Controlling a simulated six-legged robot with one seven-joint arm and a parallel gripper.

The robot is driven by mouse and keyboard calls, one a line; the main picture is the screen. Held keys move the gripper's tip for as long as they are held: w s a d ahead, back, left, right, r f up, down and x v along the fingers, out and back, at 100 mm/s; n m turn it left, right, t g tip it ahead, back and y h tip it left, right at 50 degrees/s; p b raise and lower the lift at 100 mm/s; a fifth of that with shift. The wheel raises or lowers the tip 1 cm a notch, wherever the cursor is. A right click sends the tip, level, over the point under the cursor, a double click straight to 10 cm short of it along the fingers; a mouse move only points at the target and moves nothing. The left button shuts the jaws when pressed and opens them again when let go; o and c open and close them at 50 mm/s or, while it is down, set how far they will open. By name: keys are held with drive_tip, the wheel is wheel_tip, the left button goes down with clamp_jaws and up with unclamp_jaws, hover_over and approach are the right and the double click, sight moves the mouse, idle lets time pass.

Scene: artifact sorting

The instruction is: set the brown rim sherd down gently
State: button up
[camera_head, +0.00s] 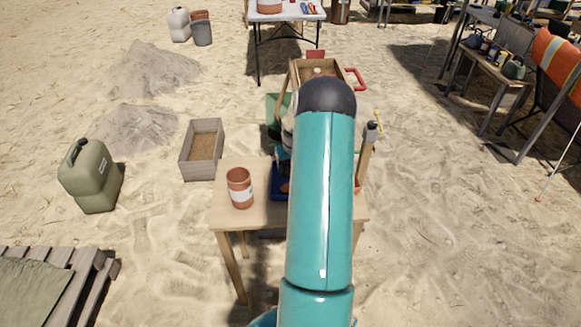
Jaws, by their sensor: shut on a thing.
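My teal arm crosses the middle of the view and hides my gripper's fingers and whatever is between them. Small white and dark parts beside the arm's dark joint look like part of my wrist, above a blue tray (276,181). The tray lies on a light wooden table (225,214), mostly behind my arm. A small brown patch (285,187) shows at the tray; I cannot tell whether it is the brown rim sherd. No sherd can be made out clearly.
A brown jar with a white label (240,188) stands at the table's left. A wooden post (365,155) rises at its right. Open sand lies to the right.

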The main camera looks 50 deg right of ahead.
drive_tip(key=shift+f, duration=0.15)
drive_tip(key=o, duration=0.7)
wheel_tip(320, 180, up, 12)
drive_tip(key=s, duration=0.2)
drive_tip(key=w+a+r+n+t, duration=0.1)
drive_tip(key=a+r, duration=0.5)
drive_tip(key=a, duration=0.3)
drive_tip(key=w+a+r+n+h, duration=0.1)
drive_tip(key=a+r, duration=0.5)
drive_tip(key=a, duration=0.4)
drive_tip(key=w+a+r+n+t, duration=0.1)
drive_tip(key=a+r, duration=0.5)
drive_tip(key=a, duration=0.3)
drive_tip(key=s+a+r+n, duration=0.1)
drive_tip(key=s+a, duration=0.4)
drive_tip(key=a, duration=0.2)
drive_tip(key=s+a+r+n+t+y, duration=0.1)
drive_tip(key=s+a, duration=0.4)
drive_tip(key=a, duration=0.2)
drive_tip(key=s+a+r+n+t, duration=0.1)
drive_tip(key=s+a, duration=0.4)
drive_tip(key=a, duration=0.2)
drive_tip(key=shift+y, duration=0.4)
